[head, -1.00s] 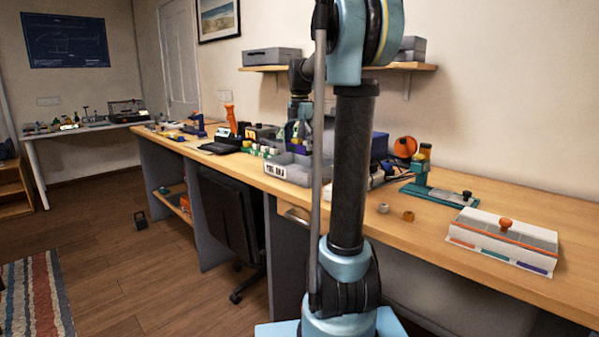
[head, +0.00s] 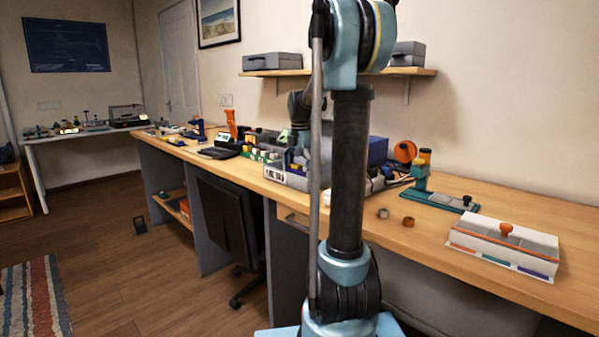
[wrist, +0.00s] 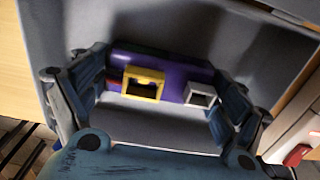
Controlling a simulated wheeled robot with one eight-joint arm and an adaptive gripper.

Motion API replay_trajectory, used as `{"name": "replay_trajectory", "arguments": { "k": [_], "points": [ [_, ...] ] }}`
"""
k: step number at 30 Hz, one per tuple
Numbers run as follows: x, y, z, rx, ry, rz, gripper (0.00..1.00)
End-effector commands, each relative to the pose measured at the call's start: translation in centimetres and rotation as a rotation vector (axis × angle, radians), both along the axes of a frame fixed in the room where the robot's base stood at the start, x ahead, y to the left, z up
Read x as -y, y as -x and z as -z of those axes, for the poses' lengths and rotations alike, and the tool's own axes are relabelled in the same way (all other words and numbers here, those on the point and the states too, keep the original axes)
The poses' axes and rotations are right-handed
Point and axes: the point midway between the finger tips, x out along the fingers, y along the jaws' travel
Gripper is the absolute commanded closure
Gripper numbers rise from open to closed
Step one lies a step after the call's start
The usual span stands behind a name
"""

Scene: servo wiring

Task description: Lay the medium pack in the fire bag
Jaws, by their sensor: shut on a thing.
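The purple pack (wrist: 185,66), with a yellow connector (wrist: 143,84) and a white connector (wrist: 201,95), is between the fingers of my gripper (wrist: 160,88) in the wrist view. The gripper is shut on it. Grey walls of the fire bag (wrist: 170,22) surround the pack and fingers. In the head view the grey fire bag (head: 286,179) stands on the bench with a white label on its front. My gripper (head: 298,160) points down into it there, partly hidden by its wall and my arm. I cannot tell whether the pack touches the bag's floor.
A blue-purple box (head: 377,150) stands behind my arm on the bench. A teal stand (head: 421,178), an orange spool and a white box with an orange knob (head: 505,240) are to the right. A black keypad-like device (head: 219,152) is to the left.

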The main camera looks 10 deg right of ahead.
Motion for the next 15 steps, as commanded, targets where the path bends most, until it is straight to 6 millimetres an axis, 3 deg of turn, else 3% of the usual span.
{"name": "replay_trajectory", "arguments": {
  "k": [2, 3, 4, 15],
  "points": [
    [-0.01, 0.0, 0.11, 0.0, 0.0, 0.0, 0.49],
    [-0.02, -0.01, 0.17, 0.0, 0.0, 0.0, 0.06],
    [-0.03, -0.01, 0.15, 0.0, 0.0, 0.0, 0.0],
    [-0.13, -0.01, 0.13, 0.0, 0.0, -0.002, 0.0]
  ]
}}
